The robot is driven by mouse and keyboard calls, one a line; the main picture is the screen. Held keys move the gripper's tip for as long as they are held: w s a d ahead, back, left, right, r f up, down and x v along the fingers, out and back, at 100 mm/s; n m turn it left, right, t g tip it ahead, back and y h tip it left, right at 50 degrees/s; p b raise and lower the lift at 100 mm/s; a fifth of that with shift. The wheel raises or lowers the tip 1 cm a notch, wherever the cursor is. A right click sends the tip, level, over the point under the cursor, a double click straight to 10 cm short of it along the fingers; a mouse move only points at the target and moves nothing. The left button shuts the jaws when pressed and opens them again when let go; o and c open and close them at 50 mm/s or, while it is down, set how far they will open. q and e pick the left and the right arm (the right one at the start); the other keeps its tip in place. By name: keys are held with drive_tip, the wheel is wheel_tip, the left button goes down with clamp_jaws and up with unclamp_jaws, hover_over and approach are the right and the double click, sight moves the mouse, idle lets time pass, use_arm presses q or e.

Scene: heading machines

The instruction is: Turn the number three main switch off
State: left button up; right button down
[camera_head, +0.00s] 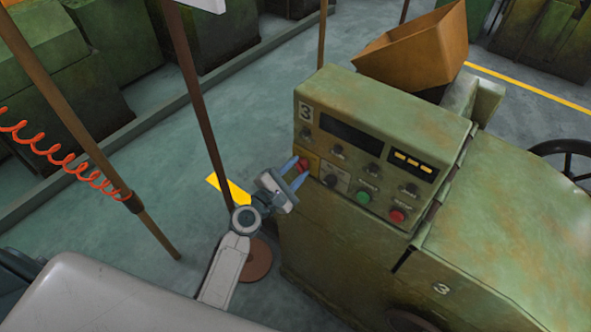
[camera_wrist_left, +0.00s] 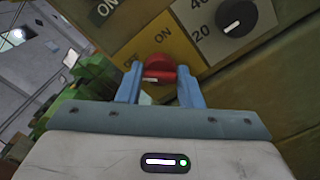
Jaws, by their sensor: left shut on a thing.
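The machine marked 3 (camera_head: 385,125) has a sloping green control panel. Its red main switch (camera_head: 303,164) sits on a yellow plate at the panel's lower left corner. In the left wrist view the red switch (camera_wrist_left: 161,66) stands on the yellow plate (camera_wrist_left: 178,46), with ON and partly covered OFF lettering near it. My left gripper (camera_head: 297,166) is shut on the red switch, its two blue fingers (camera_wrist_left: 161,78) on either side of the knob. I cannot tell for sure which label the knob points to. My right gripper is not in view.
A black dial (camera_wrist_left: 237,18) is beside the switch. A green button (camera_head: 363,197) and a red button (camera_head: 397,215) are farther right on the panel. A brown post (camera_head: 205,105) stands close behind my left arm.

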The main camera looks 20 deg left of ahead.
use_arm(q)
drive_tip(key=o, duration=1)
drive_tip(key=shift+s, duration=0.1)
drive_tip(key=b+v, duration=0.3)
drive_tip(key=v, duration=0.7)
drive_tip(key=shift+s+a, duration=0.15)
drive_tip(key=shift+s, duration=0.15)
